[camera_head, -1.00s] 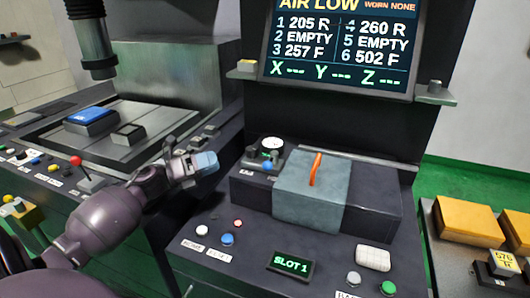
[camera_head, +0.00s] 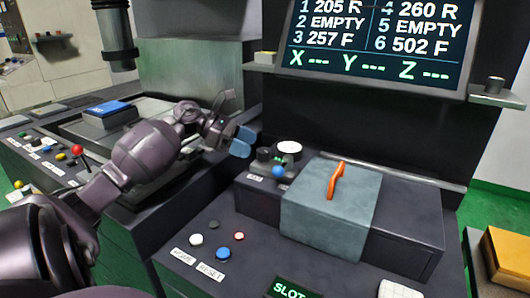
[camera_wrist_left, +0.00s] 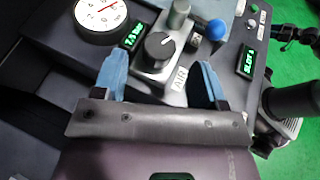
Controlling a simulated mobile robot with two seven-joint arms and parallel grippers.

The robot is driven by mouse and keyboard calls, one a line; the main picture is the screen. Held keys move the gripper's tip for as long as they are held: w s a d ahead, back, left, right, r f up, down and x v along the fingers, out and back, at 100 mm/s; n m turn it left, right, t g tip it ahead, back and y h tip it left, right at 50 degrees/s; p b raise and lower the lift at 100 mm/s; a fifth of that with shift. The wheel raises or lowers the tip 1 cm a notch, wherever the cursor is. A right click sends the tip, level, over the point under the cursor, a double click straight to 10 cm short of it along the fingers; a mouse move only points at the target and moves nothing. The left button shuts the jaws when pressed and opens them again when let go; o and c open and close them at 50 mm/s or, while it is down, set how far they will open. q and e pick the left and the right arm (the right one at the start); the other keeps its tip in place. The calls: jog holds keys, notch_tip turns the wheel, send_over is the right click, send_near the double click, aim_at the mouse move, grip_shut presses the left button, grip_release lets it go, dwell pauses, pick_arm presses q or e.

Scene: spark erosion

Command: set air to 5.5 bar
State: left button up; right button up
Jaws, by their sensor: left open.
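The air knob (camera_wrist_left: 160,46) is black with a white pointer line, on a grey block beside an "AIR" label (camera_wrist_left: 180,79) in the left wrist view. A round white gauge (camera_wrist_left: 100,14) with a red needle is at upper left, with a small green readout (camera_wrist_left: 133,35) beside it, too small to read surely. In the head view the gauge (camera_head: 289,147) sits behind a blue ball-ended lever (camera_head: 278,171). My left gripper (camera_head: 241,142) is open and empty, left of the gauge. In the left wrist view its blue fingers (camera_wrist_left: 160,82) are apart, with the knob beyond and between them.
The blue ball (camera_wrist_left: 217,29) stands close right of the knob. White, blue and red buttons (camera_head: 222,252) are in front. A screen (camera_head: 375,40) hangs above.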

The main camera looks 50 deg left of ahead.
aim_at(261, 150)
pick_arm(q)
jog(key=shift+x, duration=2.6)
jog(key=c, duration=0.9)
